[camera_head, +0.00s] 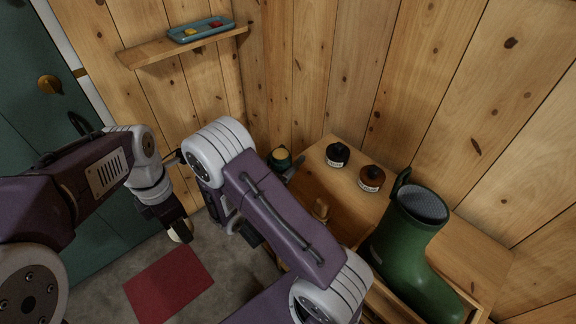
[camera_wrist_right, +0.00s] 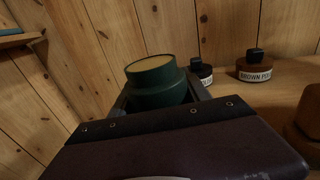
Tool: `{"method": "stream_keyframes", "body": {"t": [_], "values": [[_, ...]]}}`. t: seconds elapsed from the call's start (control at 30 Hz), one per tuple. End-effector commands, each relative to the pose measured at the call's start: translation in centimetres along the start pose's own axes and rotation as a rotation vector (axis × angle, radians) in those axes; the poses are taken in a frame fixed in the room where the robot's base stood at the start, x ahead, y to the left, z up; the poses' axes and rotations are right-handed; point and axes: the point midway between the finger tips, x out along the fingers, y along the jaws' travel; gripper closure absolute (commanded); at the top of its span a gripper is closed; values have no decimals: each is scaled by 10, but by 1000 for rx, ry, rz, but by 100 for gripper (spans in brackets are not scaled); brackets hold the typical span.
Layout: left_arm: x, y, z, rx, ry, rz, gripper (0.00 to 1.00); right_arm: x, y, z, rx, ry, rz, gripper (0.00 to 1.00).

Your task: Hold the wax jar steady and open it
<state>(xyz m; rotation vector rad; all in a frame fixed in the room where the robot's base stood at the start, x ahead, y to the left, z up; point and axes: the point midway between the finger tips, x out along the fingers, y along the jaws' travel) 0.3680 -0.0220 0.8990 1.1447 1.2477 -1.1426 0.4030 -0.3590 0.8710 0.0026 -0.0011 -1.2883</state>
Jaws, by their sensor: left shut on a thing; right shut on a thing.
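The wax jar (camera_head: 280,158) is dark green and sits between the fingers of my right gripper (camera_head: 286,166), near the table's left end. In the right wrist view the jar (camera_wrist_right: 160,88) is slightly tilted in the picture, with a flat tan surface showing inside its green rim and no lid over it. The right gripper (camera_wrist_right: 158,98) is shut on its body. My left gripper (camera_head: 176,222) is well to the left of the jar, pointing down, shut on a small pale round thing (camera_head: 181,233) that looks like a lid. It is mostly hidden by the fingers.
A black jar (camera_head: 338,155) and a brown labelled jar (camera_head: 371,178) stand on the wooden bench (camera_head: 465,250). A green boot (camera_head: 408,245) stands to their right. A wall shelf (camera_head: 160,52) holds a blue tray (camera_head: 182,37). A red mat (camera_head: 168,284) lies on the floor.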

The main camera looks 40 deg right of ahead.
Motion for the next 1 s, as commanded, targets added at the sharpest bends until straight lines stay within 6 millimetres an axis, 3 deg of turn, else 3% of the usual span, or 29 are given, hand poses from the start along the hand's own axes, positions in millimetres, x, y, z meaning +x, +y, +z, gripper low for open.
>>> {"method": "stream_keyframes", "body": {"t": [0.03, 0.13, 0.53, 0.57, 0.6, 1.0], "values": [[7, 0, 0, 0, 0, 0, 99, 0, 0, -15, -5, 0, 0, 100], [10, 0, 0, 0, 0, 0, 99, 0, 0, -28, -4, 0, 0, 100], [12, 0, 0, 0, 0, 0, 99, 0, 0, -33, -1, -1, 0, 100], [11, 0, 0, 0, 0, 0, 99, 0, 0, -32, 0, 0, 0, 37], [11, 0, 0, 0, 0, 0, 99, 0, -1, -32, 0, 0, 0, 26], [8, 0, 0, 0, 0, 0, 99, -2, 0, -28, -1, 0, 0, 23]]}}
